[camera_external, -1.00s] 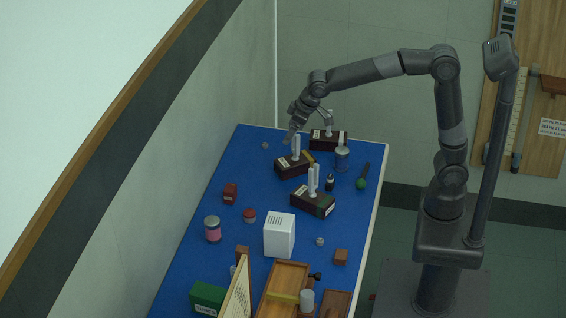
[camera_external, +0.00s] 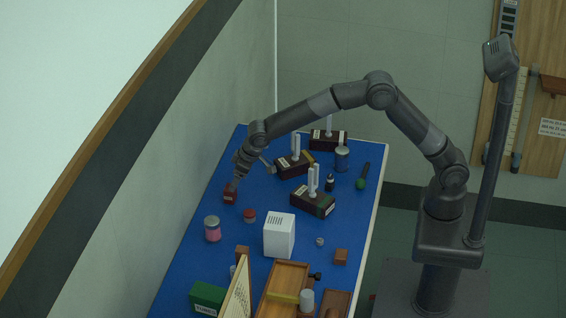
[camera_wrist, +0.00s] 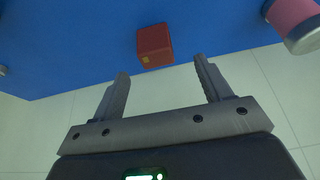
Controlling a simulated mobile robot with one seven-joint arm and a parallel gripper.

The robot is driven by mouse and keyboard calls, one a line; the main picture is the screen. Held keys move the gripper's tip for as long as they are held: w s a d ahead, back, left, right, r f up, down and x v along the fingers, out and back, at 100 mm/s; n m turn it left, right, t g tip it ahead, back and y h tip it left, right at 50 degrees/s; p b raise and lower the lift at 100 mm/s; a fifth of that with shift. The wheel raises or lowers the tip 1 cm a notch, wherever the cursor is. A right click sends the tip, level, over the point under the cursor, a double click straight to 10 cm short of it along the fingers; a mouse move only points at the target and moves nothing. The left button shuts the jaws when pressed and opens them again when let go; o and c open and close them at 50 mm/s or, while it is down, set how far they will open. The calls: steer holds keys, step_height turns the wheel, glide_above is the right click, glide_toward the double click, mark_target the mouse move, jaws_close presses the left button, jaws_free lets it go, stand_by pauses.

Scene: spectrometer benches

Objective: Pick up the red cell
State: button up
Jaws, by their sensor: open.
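The red cell (camera_external: 230,196) is a small red block with a pale label, standing on the blue bench top near its left edge. In the wrist view the red cell (camera_wrist: 154,46) shows just beyond the fingertips, roughly midway between them. My gripper (camera_external: 234,185) is above the cell in the external view, and its tip overlaps the cell's top edge there. In the wrist view my gripper (camera_wrist: 161,68) has its two fingers wide apart with nothing between them. I cannot tell the exact height gap to the cell.
A pink jar (camera_external: 213,230) with a grey lid and a small red round pot (camera_external: 249,215) stand near the cell. The jar also shows in the wrist view (camera_wrist: 292,18). A white box (camera_external: 279,237) stands further right. The wall runs close along the left bench edge.

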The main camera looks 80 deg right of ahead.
mark_target(232, 193)
steer(key=x, duration=0.7)
steer(key=shift+w+d, duration=0.35)
steer(key=shift+c, duration=0.5)
steer(key=c, duration=1)
steer(key=shift+c, duration=0.2)
